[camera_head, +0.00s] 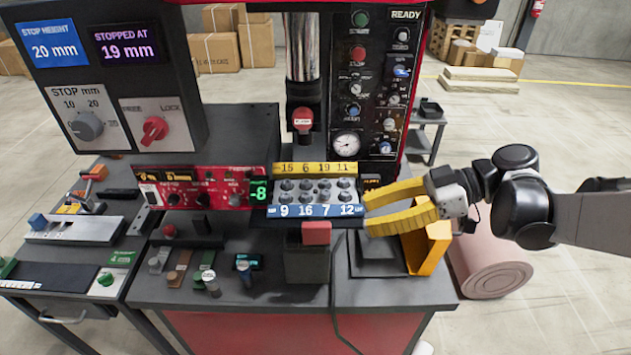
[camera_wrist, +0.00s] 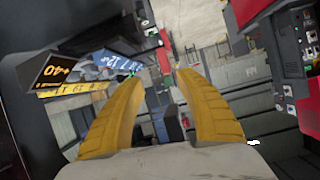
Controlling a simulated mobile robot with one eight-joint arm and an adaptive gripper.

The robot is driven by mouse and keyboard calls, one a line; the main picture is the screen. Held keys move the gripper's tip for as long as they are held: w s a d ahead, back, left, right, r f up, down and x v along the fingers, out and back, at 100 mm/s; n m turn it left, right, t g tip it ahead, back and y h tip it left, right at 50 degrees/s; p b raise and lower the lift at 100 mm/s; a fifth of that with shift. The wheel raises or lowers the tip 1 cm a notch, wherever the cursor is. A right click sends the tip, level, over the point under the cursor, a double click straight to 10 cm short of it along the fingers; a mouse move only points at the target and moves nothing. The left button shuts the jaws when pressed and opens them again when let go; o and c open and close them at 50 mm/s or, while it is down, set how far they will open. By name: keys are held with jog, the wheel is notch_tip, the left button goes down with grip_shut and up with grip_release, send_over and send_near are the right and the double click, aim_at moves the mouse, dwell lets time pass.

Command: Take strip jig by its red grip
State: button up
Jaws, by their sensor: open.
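The numbered jig block (camera_head: 318,190) sits in the middle of the machine, with a yellow strip (camera_head: 313,168) reading 15 6 19 11 and a blue strip (camera_head: 314,210) reading 9 16 7 12. A red grip-like block (camera_head: 316,232) is just below the blue strip, above a dark box; I cannot tell how it joins the jig. My gripper (camera_head: 366,213) has yellow fingers, spread apart and empty, to the right of the jig and the red block. In the wrist view my fingers (camera_wrist: 155,80) are apart, with the blue strip (camera_wrist: 122,66) at the upper left.
A red plunger (camera_head: 302,120) hangs above the jig. A black control panel (camera_head: 385,90) stands behind. A yellow-orange bracket (camera_head: 430,247) stands below my gripper. Several small knobs and pegs (camera_head: 210,283) are on the counter at left front.

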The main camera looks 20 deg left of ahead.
aim_at(316, 242)
jog(key=shift+n+y, duration=0.3)
jog(key=shift+n, duration=0.5)
jog(key=a, duration=0.1)
jog(key=s+a, duration=0.1)
jog(key=a, duration=0.1)
jog(key=s+a+f+b, duration=0.1)
jog(key=a, duration=0.1)
jog(key=shift+s+a, duration=0.1)
jog(key=b+x, duration=0.1)
jog(key=x, duration=0.3)
jog(key=shift+s+f+b, duration=0.2)
jog(key=shift+f+b, duration=0.15)
jog(key=shift+b, duration=0.05)
jog(key=shift+s+a+f, duration=0.1)
jog(key=shift+a, duration=0.35)
grip_shut()
